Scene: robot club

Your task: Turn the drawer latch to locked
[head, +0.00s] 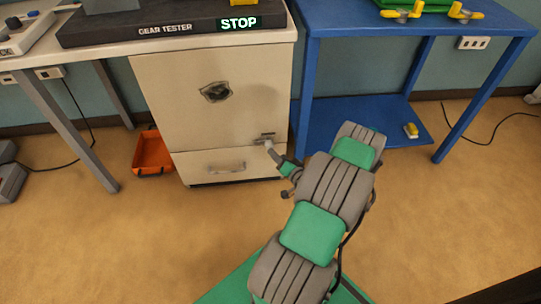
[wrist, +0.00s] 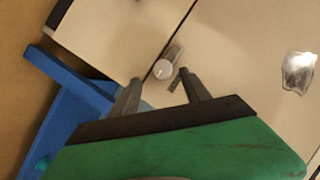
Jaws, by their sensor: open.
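The drawer latch is a small pale round knob (wrist: 162,69) with a short bar, at the seam between the cabinet's upper panel and its bottom drawer. In the wrist view the bar appears to run roughly along the seam. A small dark label is beside it; its words are too small to read. In the head view, my gripper (head: 268,145) partly hides the latch.
A blue table (head: 400,20) with a low shelf (head: 345,120) stands close on the right. An orange bin (head: 153,152) sits on the floor at left. The floor before the cabinet is clear apart from my arm.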

